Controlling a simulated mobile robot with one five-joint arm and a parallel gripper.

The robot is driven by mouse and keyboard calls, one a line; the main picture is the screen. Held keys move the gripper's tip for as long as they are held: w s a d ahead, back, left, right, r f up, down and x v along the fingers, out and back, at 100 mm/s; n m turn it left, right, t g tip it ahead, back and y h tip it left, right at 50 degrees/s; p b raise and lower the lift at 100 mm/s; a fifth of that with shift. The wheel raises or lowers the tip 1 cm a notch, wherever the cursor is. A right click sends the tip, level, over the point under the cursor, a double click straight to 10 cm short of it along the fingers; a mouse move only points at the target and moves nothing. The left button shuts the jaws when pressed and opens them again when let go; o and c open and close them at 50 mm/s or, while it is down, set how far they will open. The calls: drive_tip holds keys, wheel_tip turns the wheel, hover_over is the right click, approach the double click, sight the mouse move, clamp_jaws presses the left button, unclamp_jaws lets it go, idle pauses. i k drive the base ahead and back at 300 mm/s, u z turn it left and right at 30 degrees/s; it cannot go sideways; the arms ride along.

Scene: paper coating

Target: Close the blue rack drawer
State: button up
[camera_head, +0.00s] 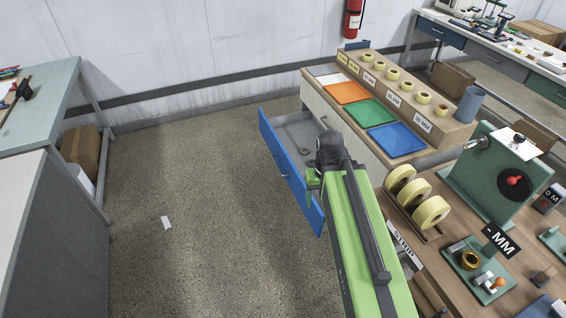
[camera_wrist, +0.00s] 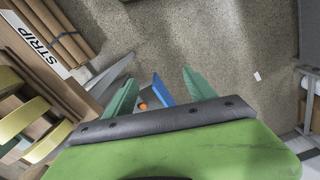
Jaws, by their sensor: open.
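The blue rack drawer (camera_head: 280,160) is pulled out from a wooden rack (camera_head: 330,105). Its grey inside shows, with a small round item (camera_head: 304,151) in it. My gripper (camera_head: 313,182) is at the drawer's near part, by the blue front panel; my arm hides part of the drawer. In the wrist view my gripper (camera_wrist: 158,77) has its two teal fingers spread apart. The edge of the blue drawer front (camera_wrist: 163,88) shows between them. I cannot tell whether the fingers touch it. A small orange spot (camera_wrist: 142,106) is near the left finger.
Orange, green and blue trays (camera_head: 396,138) lie on the rack top, with tape rolls behind. A workbench with yellow rolls (camera_head: 414,195) and a green machine (camera_head: 500,175) stands to the right. The floor (camera_head: 200,200) to the left is free except for a paper scrap (camera_head: 166,222).

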sight(284, 136)
drive_tip(key=u, duration=1.05)
drive_tip(key=i, duration=0.75)
drive_tip(key=u, duration=0.65)
drive_tip(key=k, duration=0.6)
drive_tip(key=z, duration=0.05)
drive_tip(key=i, duration=0.55)
drive_tip(key=u, duration=0.1)
